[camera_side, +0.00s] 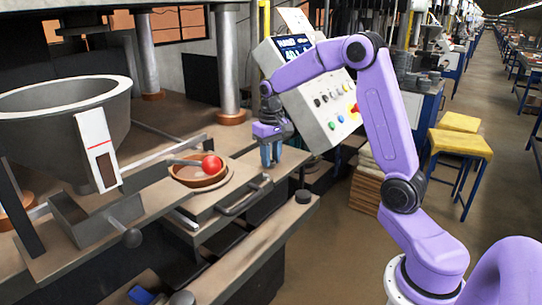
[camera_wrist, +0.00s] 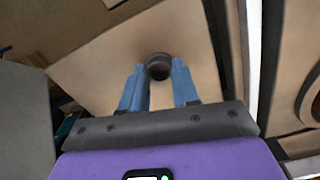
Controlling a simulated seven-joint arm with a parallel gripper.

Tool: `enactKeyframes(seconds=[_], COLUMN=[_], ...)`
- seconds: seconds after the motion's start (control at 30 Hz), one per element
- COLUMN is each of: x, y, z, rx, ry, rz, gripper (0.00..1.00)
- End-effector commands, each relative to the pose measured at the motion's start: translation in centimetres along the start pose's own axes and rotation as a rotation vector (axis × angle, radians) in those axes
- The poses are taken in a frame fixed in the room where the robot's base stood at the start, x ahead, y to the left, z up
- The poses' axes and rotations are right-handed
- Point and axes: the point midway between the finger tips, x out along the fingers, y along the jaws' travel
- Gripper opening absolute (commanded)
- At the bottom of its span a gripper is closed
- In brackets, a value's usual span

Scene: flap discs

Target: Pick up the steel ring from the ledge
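A small dark grey steel ring (camera_wrist: 158,67) sits on the tan ledge (camera_wrist: 105,62) in the wrist view, at the gap between my fingertips. My gripper (camera_wrist: 159,70) has two blue fingers, spread apart with the ring between or just beyond their tips. I cannot tell whether either finger touches it. In the side view my gripper (camera_side: 271,163) points down, low over the right end of the ledge (camera_side: 248,190). I cannot make out the ring clearly there.
A bowl with a red ball (camera_side: 212,165) stands on a round plate left of my gripper. A bar handle (camera_side: 245,197) lies in front. A control panel (camera_side: 318,95) rises close behind. A dark knob (camera_side: 303,196) sits on the lower rail to the right.

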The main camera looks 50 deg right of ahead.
Motion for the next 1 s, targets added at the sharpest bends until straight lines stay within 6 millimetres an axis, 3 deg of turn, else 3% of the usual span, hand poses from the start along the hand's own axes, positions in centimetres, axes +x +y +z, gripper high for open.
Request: enactKeyframes(seconds=[0.43, 1.0], x=[-0.2, -2.6], y=[0.0, 0.0], z=[0.0, 0.0], rx=[0.000, 0.000], ry=[0.001, 0.002], rz=[0.000, 0.000], gripper=[0.08, 0.08])
